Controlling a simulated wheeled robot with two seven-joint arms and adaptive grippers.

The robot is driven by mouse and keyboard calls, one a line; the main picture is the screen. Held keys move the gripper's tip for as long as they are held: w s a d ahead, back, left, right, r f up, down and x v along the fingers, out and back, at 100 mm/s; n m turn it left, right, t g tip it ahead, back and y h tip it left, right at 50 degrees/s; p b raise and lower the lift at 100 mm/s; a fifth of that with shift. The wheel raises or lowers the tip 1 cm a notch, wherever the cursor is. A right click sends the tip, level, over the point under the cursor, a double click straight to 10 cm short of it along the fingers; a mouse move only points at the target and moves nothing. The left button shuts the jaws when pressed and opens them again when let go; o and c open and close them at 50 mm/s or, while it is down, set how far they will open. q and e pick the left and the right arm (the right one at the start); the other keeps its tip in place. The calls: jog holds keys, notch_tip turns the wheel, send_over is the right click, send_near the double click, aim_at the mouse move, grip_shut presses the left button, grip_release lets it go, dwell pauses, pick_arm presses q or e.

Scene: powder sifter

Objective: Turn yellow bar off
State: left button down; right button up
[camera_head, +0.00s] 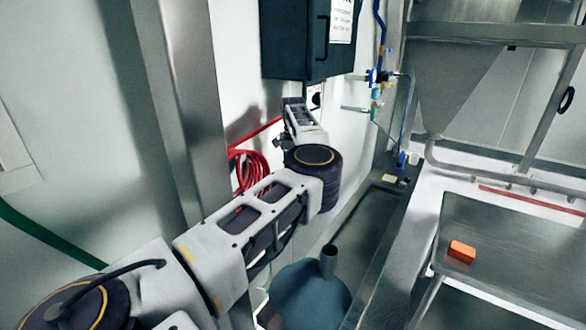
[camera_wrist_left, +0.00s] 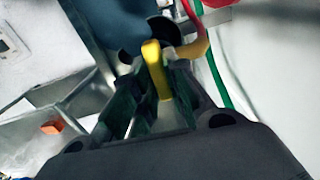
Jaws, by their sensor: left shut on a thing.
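The yellow bar (camera_wrist_left: 153,62) shows in the left wrist view as an upright yellow handle. It stands between the dark fingers of my left gripper (camera_wrist_left: 156,92), which is shut on it. In the head view my left arm reaches up from the lower left to the wall below a dark cabinet. There the bar is not visible, and my wrist and arm hide most of the gripper. My right gripper is in neither view.
The dark cabinet (camera_head: 305,40) hangs just above my left wrist. A coiled red hose (camera_head: 248,170) hangs beside my forearm. Blue pipes and valves (camera_head: 378,78) run to the right. An orange block (camera_head: 461,251) lies on a metal table (camera_head: 510,245) at the right.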

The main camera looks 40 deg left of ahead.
pick_arm(q)
jog(key=c, duration=1.4)
grip_release()
jog(key=shift+r, duration=6)
jog(key=shift+f, duration=0.1)
